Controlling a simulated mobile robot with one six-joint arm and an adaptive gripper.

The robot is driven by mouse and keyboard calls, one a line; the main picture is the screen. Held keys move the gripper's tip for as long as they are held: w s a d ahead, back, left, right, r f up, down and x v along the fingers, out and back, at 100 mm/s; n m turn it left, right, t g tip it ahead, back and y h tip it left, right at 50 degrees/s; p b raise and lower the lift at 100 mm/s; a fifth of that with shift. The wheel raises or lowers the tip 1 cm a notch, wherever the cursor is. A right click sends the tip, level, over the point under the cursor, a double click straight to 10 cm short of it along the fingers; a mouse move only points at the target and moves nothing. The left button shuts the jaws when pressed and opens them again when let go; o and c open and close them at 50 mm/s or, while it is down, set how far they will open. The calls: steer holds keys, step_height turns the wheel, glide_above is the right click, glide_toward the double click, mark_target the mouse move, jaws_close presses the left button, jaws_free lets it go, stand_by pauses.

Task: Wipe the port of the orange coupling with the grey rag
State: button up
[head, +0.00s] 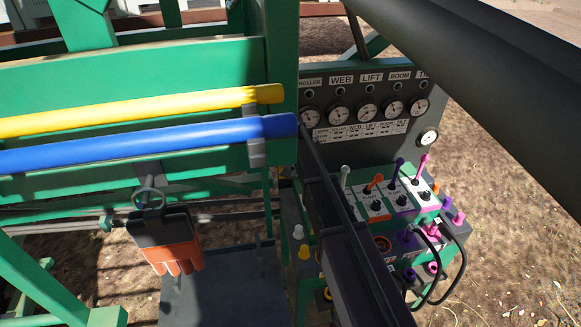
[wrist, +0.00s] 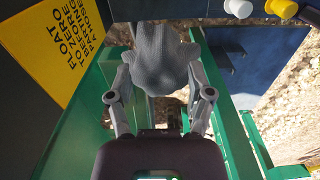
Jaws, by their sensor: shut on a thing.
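In the wrist view my gripper (wrist: 160,66) is shut on the grey rag (wrist: 162,45), which bunches up between and beyond the fingertips. In the head view neither the gripper nor the rag can be made out; dark arm parts cross that area. The orange coupling (head: 381,243) sits on the front of the green valve block at the lower right, below the levers, with a dark round port. It does not show in the wrist view, and the rag is not seen touching it.
Coloured levers (head: 397,170) stand above the couplings, and black hoses (head: 462,262) loop at the right. A gauge panel (head: 366,110) stands behind. Orange-black gloves (head: 168,240) hang at the left. A yellow sign (wrist: 60,40) and a white cap (wrist: 238,8) are near the gripper.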

steer(key=o, duration=0.3)
steer(key=shift+c, duration=1)
step_height(320, 180, down, 6)
steer(key=b, duration=0.6)
steer(key=shift+s, duration=0.15)
